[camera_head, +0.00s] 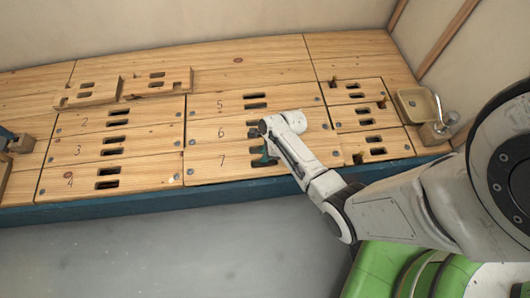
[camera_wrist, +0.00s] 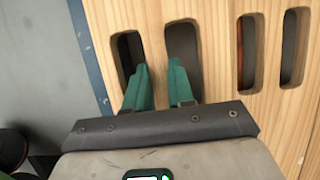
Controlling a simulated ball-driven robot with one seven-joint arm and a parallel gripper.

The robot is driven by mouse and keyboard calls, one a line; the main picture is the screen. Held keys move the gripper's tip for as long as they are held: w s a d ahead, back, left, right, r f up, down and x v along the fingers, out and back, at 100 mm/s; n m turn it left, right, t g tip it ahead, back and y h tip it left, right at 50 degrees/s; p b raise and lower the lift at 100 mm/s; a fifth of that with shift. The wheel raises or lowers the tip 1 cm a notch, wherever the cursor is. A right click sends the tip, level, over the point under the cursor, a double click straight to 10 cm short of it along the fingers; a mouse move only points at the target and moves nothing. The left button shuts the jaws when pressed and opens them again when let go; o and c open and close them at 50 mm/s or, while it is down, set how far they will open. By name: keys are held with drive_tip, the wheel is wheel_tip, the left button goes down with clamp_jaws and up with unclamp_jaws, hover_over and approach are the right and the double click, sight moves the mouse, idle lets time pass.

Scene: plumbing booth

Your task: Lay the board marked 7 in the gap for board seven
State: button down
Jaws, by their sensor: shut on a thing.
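The board marked 7 (camera_head: 215,170) lies in the front row of the middle bay, along the front edge. It looks roughly level with the board marked 6 (camera_head: 203,138) behind it; I cannot tell whether it is fully seated. My gripper (camera_head: 262,160) is over its handle slots. In the wrist view, my green fingers (camera_wrist: 160,82) reach into the two slots nearest the edge and are shut on the wooden bar (camera_wrist: 153,35) between them. The right part of board 7 is hidden behind my arm.
Boards 2, 3 and 4 (camera_head: 71,182) fill the left bay. Two loose notched boards (camera_head: 90,91) (camera_head: 150,85) lie behind them. Short boards (camera_head: 355,116) fill the right bay, with a yellowish basin (camera_head: 418,104) beyond. A blue beam (camera_head: 120,203) runs along the front edge above grey floor.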

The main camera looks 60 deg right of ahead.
drive_tip(key=shift+f+b, duration=0.55)
drive_tip(key=shift+f, duration=0.9)
idle(0.9)
drive_tip(key=c, duration=0.9)
unclamp_jaws()
drive_tip(key=shift+f, duration=0.1)
drive_tip(key=p+v, duration=0.6)
drive_tip(key=v, duration=0.5)
